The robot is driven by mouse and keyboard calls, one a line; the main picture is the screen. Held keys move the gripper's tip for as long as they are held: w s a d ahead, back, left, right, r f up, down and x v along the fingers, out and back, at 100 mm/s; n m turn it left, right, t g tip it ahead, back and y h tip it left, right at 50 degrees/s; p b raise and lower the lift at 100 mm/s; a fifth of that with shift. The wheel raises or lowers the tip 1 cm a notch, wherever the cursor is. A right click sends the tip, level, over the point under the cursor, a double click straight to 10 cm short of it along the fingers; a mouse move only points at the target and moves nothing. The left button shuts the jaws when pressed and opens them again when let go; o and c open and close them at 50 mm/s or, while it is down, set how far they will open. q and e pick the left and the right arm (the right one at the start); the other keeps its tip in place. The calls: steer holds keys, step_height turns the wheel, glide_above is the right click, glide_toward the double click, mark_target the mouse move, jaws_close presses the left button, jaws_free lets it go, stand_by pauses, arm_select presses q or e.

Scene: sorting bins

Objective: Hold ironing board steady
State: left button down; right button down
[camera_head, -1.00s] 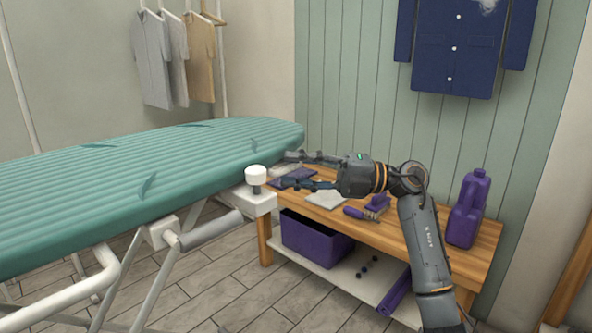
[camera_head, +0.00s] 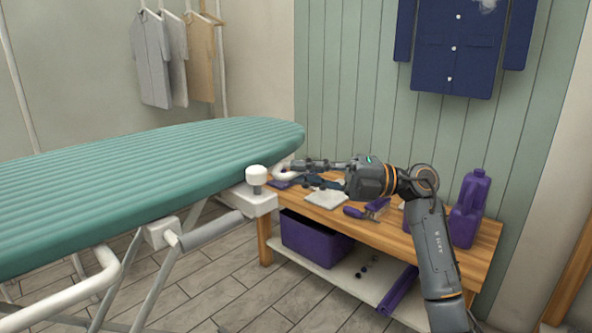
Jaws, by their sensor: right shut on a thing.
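The ironing board (camera_head: 150,185) has a striped teal cover and runs from the left edge to a rounded nose at the centre. A white curved bar (camera_head: 284,174) shows just under the nose. My right gripper (camera_head: 298,174) reaches in from the right, just beyond the nose and over the bench, with its fingers at the white bar. It is shut on the bar, though the exact contact is small and partly hidden. A white knob (camera_head: 256,175) and a grey roller-like handle (camera_head: 211,230) sit below the board's edge. My left gripper is not in view.
A wooden bench (camera_head: 400,242) stands behind the nose. It carries a white cloth (camera_head: 327,198), purple tools and a purple jug (camera_head: 469,208). A purple bin (camera_head: 316,238) sits on its lower shelf. Shirts hang behind. The tiled floor in front is clear.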

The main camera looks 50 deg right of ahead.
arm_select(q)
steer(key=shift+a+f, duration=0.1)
arm_select(e)
steer(key=s, duration=0.4)
steer(key=shift+s, duration=0.1)
steer(key=c, duration=1.3)
jaws_free()
steer(key=shift+c, duration=0.2)
steer(key=shift+d, duration=0.1)
steer(key=v, duration=1.2)
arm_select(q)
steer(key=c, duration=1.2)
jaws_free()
